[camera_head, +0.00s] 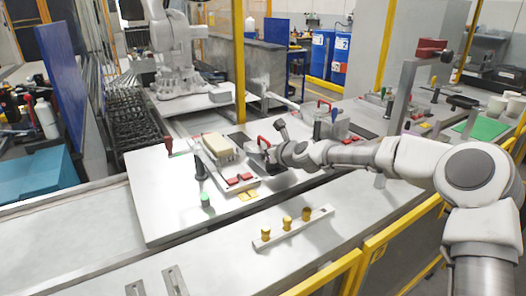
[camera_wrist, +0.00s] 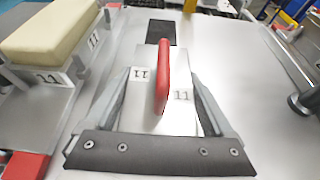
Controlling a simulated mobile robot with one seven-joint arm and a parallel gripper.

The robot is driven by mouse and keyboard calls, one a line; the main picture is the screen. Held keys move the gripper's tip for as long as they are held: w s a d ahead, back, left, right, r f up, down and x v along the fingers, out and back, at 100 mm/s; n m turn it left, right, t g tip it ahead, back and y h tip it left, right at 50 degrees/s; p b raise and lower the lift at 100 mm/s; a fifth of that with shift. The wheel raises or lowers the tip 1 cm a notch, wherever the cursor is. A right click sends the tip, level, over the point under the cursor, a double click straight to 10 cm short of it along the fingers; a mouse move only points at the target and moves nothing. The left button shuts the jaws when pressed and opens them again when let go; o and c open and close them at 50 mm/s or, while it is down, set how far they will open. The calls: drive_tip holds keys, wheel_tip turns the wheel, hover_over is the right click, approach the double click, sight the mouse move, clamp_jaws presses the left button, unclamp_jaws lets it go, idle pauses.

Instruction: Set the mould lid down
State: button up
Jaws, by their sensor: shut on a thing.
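The mould lid (camera_wrist: 143,92) is a grey metal block with a red upright handle (camera_wrist: 162,82) and labels reading 11. My gripper (camera_wrist: 163,74) is shut on the lid, one finger along each side. In the head view, my gripper (camera_head: 268,153) and the lid's red handle (camera_head: 263,142) are just right of the open mould. The mould (camera_wrist: 62,88), also labelled 11, holds a cream block (camera_wrist: 50,30); that block also shows in the head view (camera_head: 218,146). I cannot tell whether the lid's underside touches the table.
A dark square pad (camera_wrist: 161,32) lies on the table (camera_wrist: 235,60) just beyond the lid. Red clamps (camera_head: 240,179) sit in front of the mould. A black post (camera_head: 199,168) stands at its left. A bar with yellow knobs (camera_head: 287,224) lies nearer me.

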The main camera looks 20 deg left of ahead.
drive_tip(key=o, duration=1.5)
drive_tip(key=shift+f, duration=0.1)
drive_tip(key=shift+d+r, duration=0.2)
drive_tip(key=shift+r, duration=0.1)
drive_tip(key=v, duration=1)
drive_tip(key=shift+s, duration=0.1)
drive_tip(key=shift+s+d+r, duration=0.3)
drive_tip(key=shift+s+d, duration=0.15)
drive_tip(key=shift+d, duration=0.05)
drive_tip(key=shift+s, duration=0.15)
